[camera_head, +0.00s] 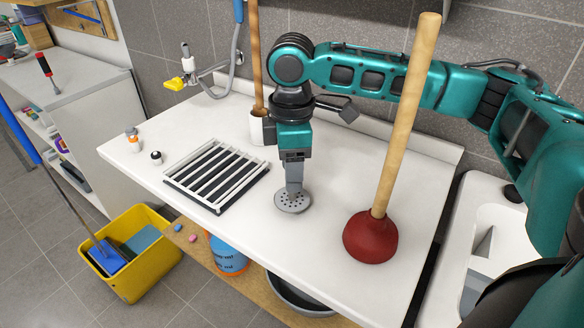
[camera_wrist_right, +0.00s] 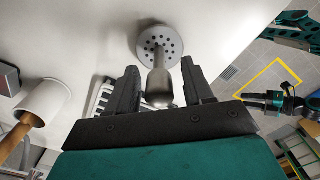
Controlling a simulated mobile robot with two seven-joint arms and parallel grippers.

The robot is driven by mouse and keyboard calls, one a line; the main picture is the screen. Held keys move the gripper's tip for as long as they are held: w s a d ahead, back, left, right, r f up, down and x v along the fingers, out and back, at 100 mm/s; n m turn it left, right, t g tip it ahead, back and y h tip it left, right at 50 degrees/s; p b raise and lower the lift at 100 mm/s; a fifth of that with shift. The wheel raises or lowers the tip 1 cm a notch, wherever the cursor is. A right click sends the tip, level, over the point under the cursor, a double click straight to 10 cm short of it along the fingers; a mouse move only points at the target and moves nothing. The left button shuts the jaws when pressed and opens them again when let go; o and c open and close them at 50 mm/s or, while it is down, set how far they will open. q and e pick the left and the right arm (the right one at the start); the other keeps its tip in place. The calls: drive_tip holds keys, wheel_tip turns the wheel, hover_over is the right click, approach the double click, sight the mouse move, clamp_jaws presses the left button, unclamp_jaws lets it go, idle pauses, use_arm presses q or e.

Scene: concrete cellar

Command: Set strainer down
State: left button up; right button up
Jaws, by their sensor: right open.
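The strainer, a grey perforated disc (camera_head: 292,201) with a short stem, is on the white countertop (camera_head: 325,240), seemingly resting flat on it. It also shows in the right wrist view (camera_wrist_right: 160,43), with its stem pointing back between my fingers. My right gripper (camera_head: 293,180) is directly above the disc, its arm coming in from the right. In the wrist view the two dark fingers (camera_wrist_right: 160,88) are apart, with visible gaps on both sides of the stem. My left gripper does not show clearly in either view.
A slatted rack (camera_head: 217,175) lies left of the strainer. A red plunger (camera_head: 370,238) stands to the right, its wooden handle rising high beside my right arm. A white holder (camera_head: 257,128) with a wooden handle stands behind. A sink (camera_head: 490,225) is at the right.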

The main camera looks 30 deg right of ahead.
wheel_tip(320, 180, up, 12)
drive_tip(key=shift+f+p, duration=0.1)
drive_tip(key=shift+p, duration=0.75)
